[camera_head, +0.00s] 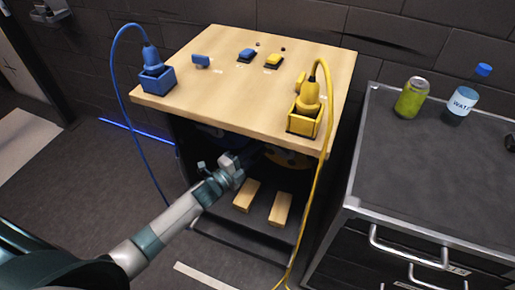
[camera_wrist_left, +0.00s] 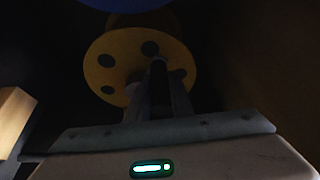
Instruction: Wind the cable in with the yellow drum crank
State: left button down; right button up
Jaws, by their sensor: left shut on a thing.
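The yellow drum (camera_head: 290,159) sits in the dark space under the wooden top, mostly hidden in the head view. In the left wrist view, the yellow drum (camera_wrist_left: 112,62) is a disc with several round holes, facing me. My left gripper (camera_head: 250,158) reaches into that space. In the left wrist view, its fingers (camera_wrist_left: 157,95) are shut on the dark crank handle (camera_wrist_left: 158,72) in front of the disc. The yellow cable (camera_head: 326,150) runs from a yellow plug (camera_head: 310,93) in a yellow box down to the floor. My right gripper is not in view.
A blue drum (camera_wrist_left: 125,4) edge shows above the yellow one. The wooden top (camera_head: 215,95) holds a blue box (camera_head: 158,79) with a plug, and blue and yellow buttons. Two wooden blocks (camera_head: 246,195) lie low inside. A grey cabinet (camera_head: 440,165) stands close at right.

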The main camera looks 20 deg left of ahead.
pick_arm(q)
jog(key=shift+r, duration=0.3)
jog(key=c, duration=1.6)
grip_release()
jog(key=shift+o, duration=0.2)
jog(key=shift+f, duration=0.1)
jog(key=shift+f, duration=0.1)
jog(key=shift+s, duration=0.15)
jog(key=r+b+v, duration=0.1)
jog(key=b+v, duration=0.1)
jog(key=v, duration=1.5)
jog(key=shift+f+b, duration=0.35)
jog(key=shift+f, duration=0.1)
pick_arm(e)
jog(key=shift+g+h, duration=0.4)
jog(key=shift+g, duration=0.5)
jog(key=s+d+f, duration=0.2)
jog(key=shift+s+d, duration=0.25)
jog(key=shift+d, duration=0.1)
pick_arm(q)
jog(key=shift+a, duration=0.1)
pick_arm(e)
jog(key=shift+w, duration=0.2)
